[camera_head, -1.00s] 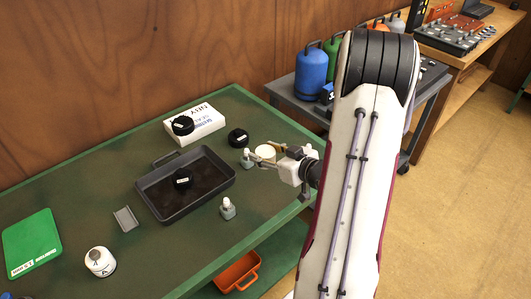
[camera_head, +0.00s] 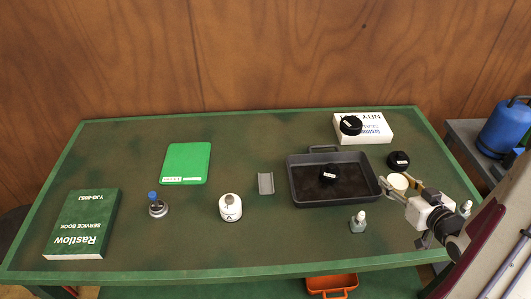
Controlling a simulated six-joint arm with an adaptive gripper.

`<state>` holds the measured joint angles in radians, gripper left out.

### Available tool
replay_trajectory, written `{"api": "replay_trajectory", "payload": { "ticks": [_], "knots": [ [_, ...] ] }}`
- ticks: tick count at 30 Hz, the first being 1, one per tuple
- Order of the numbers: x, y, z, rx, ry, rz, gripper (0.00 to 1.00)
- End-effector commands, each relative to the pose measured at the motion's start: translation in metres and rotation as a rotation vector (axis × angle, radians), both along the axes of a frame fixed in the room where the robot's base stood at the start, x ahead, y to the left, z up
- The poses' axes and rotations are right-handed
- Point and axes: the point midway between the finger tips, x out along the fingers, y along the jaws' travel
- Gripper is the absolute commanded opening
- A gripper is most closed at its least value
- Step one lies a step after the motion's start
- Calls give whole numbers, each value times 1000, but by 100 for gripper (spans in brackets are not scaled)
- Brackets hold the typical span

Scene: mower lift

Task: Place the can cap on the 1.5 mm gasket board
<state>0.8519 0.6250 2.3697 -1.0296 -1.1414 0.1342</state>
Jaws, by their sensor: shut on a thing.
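My gripper (camera_head: 399,188) is at the right part of the green bench, by the tray's right edge. Its fingers are shut on a cream round cap (camera_head: 398,181), partly hidden by them. I cannot tell whether the cap touches the bench. A flat green board (camera_head: 186,162) with a white label along its near edge lies left of centre, with nothing on it. The label is too small to read for sure.
A dark tray (camera_head: 306,201) holds a black cap (camera_head: 329,174). Another black cap (camera_head: 350,125) sits on a white box (camera_head: 376,132); a third (camera_head: 398,160) lies beyond my gripper. A grey bracket (camera_head: 265,183), white canister (camera_head: 230,207) and small bottle (camera_head: 358,222) stand nearer.

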Motion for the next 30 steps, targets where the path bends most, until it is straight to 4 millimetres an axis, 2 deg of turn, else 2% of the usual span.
{"api": "replay_trajectory", "payload": {
  "ticks": [3,30],
  "knots": [
    [14,29,-3,0,0,61,32],
    [112,210,-12,-3,-1,392,32]
  ]
}}
